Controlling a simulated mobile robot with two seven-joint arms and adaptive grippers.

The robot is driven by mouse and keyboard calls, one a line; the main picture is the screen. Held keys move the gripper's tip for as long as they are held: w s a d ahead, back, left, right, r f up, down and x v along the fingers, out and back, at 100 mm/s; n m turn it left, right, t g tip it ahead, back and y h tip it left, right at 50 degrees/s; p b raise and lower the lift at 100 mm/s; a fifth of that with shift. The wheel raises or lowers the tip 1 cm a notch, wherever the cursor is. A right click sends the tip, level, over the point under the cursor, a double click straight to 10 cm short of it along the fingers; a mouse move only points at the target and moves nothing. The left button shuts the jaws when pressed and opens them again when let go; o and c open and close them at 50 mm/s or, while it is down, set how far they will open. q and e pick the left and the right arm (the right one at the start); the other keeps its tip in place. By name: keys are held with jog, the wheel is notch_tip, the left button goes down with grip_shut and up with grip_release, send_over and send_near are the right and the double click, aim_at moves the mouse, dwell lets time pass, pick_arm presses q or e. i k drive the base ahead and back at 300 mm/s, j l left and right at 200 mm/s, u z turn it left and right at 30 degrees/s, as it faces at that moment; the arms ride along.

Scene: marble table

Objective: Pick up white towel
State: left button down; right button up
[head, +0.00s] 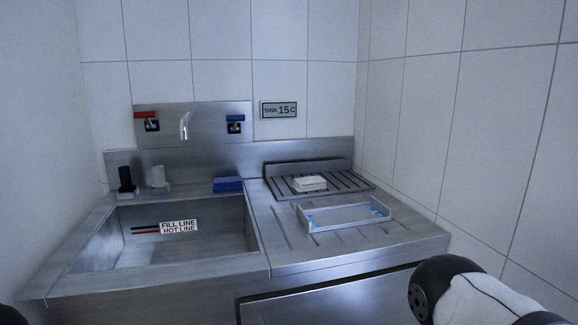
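A white towel (309,184), folded into a small flat stack, lies on the dark slatted drying rack (348,184) at the back right of the steel counter. Nothing covers it. Neither of my grippers is in view. A white link of my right arm with a black joint shows at the bottom right, well apart from the towel. A small dark shape at the bottom left corner is too cut off to identify.
A tray with pale walls and light blue parts (345,228) sits on the drainboard in front of the rack. The sink basin (106,254) is at left. A blue block-like item (228,184), black bottle (126,180) and white bottle (158,177) stand behind it. Tiled walls enclose the counter.

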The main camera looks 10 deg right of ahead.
aim_at(305, 184)
jog(key=i+l+u, duration=0.15)
jog(key=l+u, duration=0.2)
jog(key=i+l+u, duration=0.15)
jog(key=l+u, duration=0.6)
jog(key=l, duration=0.25)
